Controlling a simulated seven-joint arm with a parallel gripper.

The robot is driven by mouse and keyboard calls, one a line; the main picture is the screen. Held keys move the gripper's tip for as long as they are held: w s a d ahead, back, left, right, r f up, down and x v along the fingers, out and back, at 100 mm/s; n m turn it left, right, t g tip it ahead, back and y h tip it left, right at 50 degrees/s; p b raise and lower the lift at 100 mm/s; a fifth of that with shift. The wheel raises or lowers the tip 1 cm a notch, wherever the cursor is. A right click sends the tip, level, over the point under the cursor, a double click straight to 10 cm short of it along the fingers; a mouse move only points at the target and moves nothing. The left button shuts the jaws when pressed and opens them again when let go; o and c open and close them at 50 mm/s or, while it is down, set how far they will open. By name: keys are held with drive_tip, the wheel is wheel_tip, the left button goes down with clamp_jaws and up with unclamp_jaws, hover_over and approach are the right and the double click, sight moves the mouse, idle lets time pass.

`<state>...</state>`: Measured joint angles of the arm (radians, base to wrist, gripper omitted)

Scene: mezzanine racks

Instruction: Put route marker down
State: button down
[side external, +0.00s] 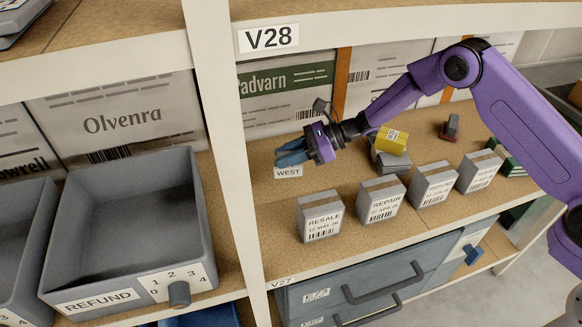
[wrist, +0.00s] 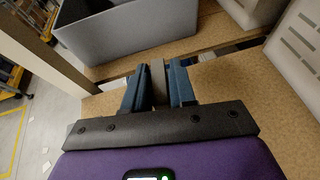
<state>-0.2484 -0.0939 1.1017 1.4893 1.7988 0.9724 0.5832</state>
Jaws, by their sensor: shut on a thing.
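My gripper (side external: 291,153) is over the left part of the shelf, close to the upright post. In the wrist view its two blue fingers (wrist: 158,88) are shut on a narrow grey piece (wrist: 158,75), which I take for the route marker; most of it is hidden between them. A white plate reading WEST (side external: 288,172) shows just under the fingers in the side view. I cannot tell whether it belongs to the held piece or whether that piece touches the shelf.
Boxes marked RESALE (side external: 320,216) and REPAIR (side external: 380,200) stand at the shelf front, with more to their right. A yellow block (side external: 391,140) rests on a grey thing behind. A grey REFUND bin (side external: 66,225) is left of the post. Bare shelf lies left of RESALE.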

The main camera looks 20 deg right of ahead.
drive_tip(key=w+d+m+t, duration=0.1)
drive_tip(key=w+d, duration=0.2)
drive_tip(key=d, duration=0.3)
drive_tip(key=w+d+m+t, duration=0.1)
drive_tip(key=w+d, duration=0.2)
drive_tip(key=d, duration=0.4)
drive_tip(key=shift+t+h, duration=0.4)
drive_tip(key=shift+d+f, duration=0.15)
drive_tip(key=shift+f, duration=1.35)
drive_tip(key=shift+d+f, duration=0.15)
drive_tip(key=shift+f, duration=1.35)
drive_tip(key=shift+d+f, duration=0.15)
drive_tip(key=shift+f, duration=1.35)
drive_tip(key=shift+m, duration=0.3)
drive_tip(key=shift+f, duration=0.15)
drive_tip(key=c, duration=0.9)
unclamp_jaws()
